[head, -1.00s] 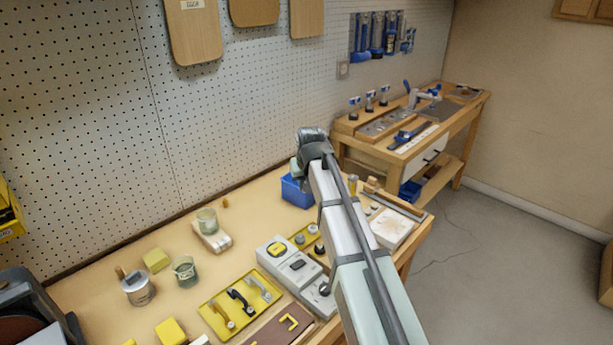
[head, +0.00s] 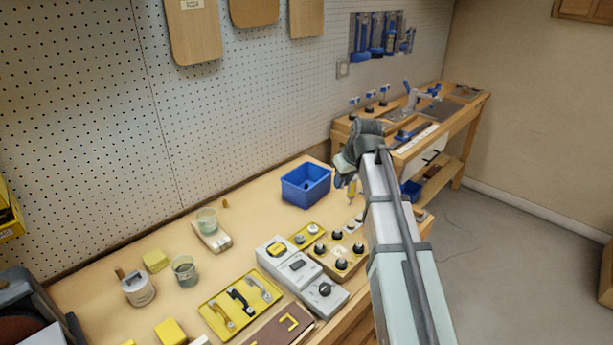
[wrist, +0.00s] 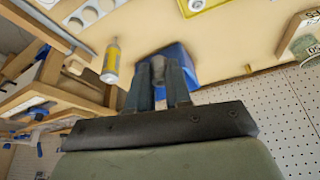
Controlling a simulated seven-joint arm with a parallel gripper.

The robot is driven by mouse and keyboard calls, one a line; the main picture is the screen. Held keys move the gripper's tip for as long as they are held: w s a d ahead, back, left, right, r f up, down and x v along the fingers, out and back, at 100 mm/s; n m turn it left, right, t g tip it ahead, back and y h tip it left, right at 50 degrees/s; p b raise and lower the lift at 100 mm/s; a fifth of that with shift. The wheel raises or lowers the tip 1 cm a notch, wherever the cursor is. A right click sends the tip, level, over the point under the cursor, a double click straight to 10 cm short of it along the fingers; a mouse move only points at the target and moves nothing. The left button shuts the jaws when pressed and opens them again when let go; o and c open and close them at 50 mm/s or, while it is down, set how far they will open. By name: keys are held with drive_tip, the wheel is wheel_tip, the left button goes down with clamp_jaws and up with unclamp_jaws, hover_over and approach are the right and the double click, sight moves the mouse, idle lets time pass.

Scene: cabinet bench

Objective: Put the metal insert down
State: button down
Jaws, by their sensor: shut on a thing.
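My gripper (head: 345,178) is in the air just right of the blue bin in the head view, its fingers pointing down. In the wrist view its two fingers (wrist: 160,82) are shut on a small grey piece, the metal insert (wrist: 158,65). The fingers hide most of the insert, and I cannot make it out in the head view. The open blue bin (head: 304,188) stands on the bench near the pegboard with a small dark thing inside. In the wrist view the bin (wrist: 183,62) lies behind the fingertips.
A yellow bottle (wrist: 111,60) stands close to my gripper; it also shows in the head view (head: 352,192). A panel of black knobs (head: 340,250), grey switch boxes (head: 297,265) and a yellow handle tray (head: 240,306) are nearer. Bare bench (head: 250,215) lies left of the bin.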

drive_tip(key=w+a+f+n+g, duration=0.35)
drive_tip(key=w+a+n, duration=0.35)
drive_tip(key=n, duration=0.5)
drive_tip(key=w+a+f+n+g, duration=0.3)
drive_tip(key=w+a+n+g, duration=0.15)
drive_tip(key=w+n, duration=0.6)
drive_tip(key=shift+n, duration=0.45)
drive_tip(key=shift+s+a+f, duration=0.1)
drive_tip(key=shift+s+f, duration=0.05)
drive_tip(key=shift+f, duration=1.45)
drive_tip(key=shift+s+a+f, duration=0.1)
drive_tip(key=shift+s+f, duration=0.05)
drive_tip(key=shift+f, duration=1.45)
drive_tip(key=shift+s+a+f, duration=0.1)
drive_tip(key=shift+s+f, duration=0.05)
drive_tip(key=shift+f, duration=1.45)
drive_tip(key=shift+f, duration=0.1)
drive_tip(key=c, duration=1.1)
unclamp_jaws()
drive_tip(key=shift+o, duration=0.2)
drive_tip(key=v, duration=1.2)
drive_tip(key=shift+d, duration=0.2)
drive_tip(key=shift+s, duration=0.15)
